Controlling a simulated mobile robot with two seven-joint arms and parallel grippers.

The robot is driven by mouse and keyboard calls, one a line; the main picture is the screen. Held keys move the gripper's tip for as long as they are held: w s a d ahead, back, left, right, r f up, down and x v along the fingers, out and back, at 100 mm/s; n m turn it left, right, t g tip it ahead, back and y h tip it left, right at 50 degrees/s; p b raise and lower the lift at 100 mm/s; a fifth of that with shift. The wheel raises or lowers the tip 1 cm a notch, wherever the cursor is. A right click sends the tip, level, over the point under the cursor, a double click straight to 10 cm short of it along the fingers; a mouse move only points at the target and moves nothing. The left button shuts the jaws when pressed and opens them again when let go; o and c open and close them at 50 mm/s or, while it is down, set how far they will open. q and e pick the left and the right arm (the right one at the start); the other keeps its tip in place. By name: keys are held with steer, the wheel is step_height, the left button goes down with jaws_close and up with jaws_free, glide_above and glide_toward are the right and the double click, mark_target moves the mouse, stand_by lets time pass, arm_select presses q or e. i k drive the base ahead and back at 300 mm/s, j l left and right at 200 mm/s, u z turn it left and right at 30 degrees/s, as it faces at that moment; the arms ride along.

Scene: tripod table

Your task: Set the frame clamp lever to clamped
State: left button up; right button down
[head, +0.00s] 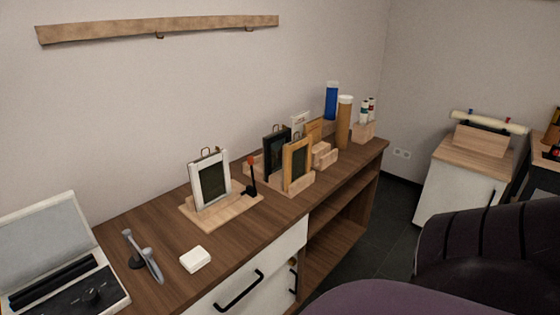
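The frame clamp lever (252,176) is a thin dark arm with a red-orange tip, standing nearly upright. It is at the right side of a light wooden base (231,211) on the long brown cabinet. A white picture frame (211,181) with a dark centre stands upright on the same base, just left of the lever. From this view I cannot tell whether the lever presses on the frame. Neither of my grippers is in view.
Wooden stands with black and tan frames (297,164) are just right of the lever. A grey open case (45,240), a grey handled tool (143,257) and a white block (195,259) lie left along the brown cabinet top (170,228). A dark rounded shape fills the lower right.

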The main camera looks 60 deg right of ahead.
mark_target(250, 159)
steer(key=l+z, duration=0.1)
steer(key=z, duration=1.5)
